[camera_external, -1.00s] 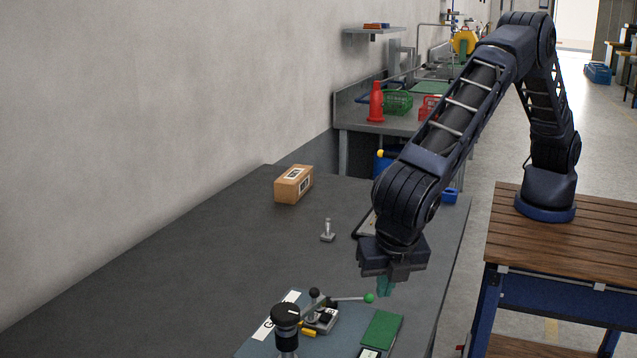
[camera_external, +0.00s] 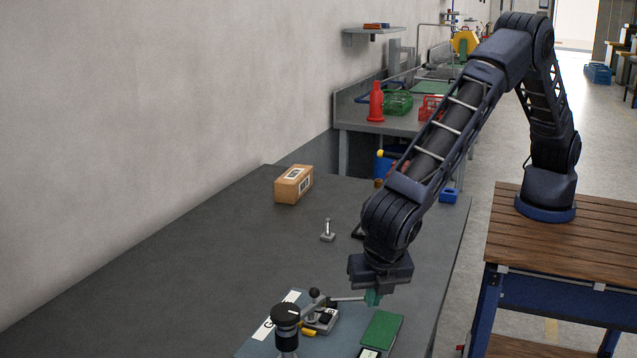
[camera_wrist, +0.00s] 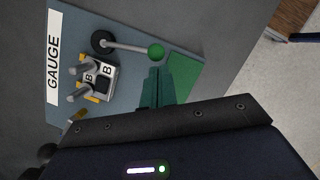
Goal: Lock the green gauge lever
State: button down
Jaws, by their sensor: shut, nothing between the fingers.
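The green gauge lever is a thin metal rod with a green ball (camera_wrist: 156,52) at one end and a dark round pivot (camera_wrist: 103,42) at the other. In the wrist view it points right across the blue-grey board marked GAUGE (camera_wrist: 54,75). My gripper (camera_wrist: 155,72) has its green fingers shut and empty, with the tips right beside the ball; I cannot tell whether they touch it. In the external view, my gripper (camera_external: 373,298) is at the rod's outer end and hides the ball. The rod (camera_external: 345,299) still shows to its left.
A metal block marked B (camera_wrist: 95,80) with pins and yellow parts sits beside the lever. A green pad (camera_wrist: 185,80) lies near my fingers. A black-topped knob (camera_external: 286,314) stands on the board's near side. A cardboard box (camera_external: 294,184) and small metal fixture (camera_external: 328,232) stand farther back.

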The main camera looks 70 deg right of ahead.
jog(key=shift+d+n, duration=0.4)
jog(key=shift+n, duration=0.1)
jog(key=shift+w+d+n+t+y, duration=0.15)
jog(key=shift+d+n+t+y, duration=0.25)
jog(key=shift+d+n, duration=0.85)
jog(key=d+n, duration=0.1)
jog(key=n, duration=0.1)
jog(key=w+d+n+y, duration=0.1)
jog(key=d+n, duration=0.1)
jog(key=shift+w+n, duration=0.2)
jog(key=shift+n, duration=0.15)
jog(key=d+n, duration=0.1)
jog(key=w+n+y, duration=0.1)
jog(key=shift+w+d+n+t, duration=0.2)
jog(key=shift+d+n+t, duration=0.1)
jog(key=shift+d+n, duration=0.1)
jog(key=w+n, duration=0.1)
jog(key=w+d+n, duration=0.1)
jog(key=n, duration=0.1)
jog(key=shift+y, duration=0.4)
jog(key=shift+w+d+n, duration=0.15)
jog(key=shift+w+n, duration=0.05)
jog(key=shift+n, duration=0.1)
jog(key=shift+w+d, duration=0.1)
jog(key=shift+w, duration=0.45)
jog(key=shift+d, duration=0.1)
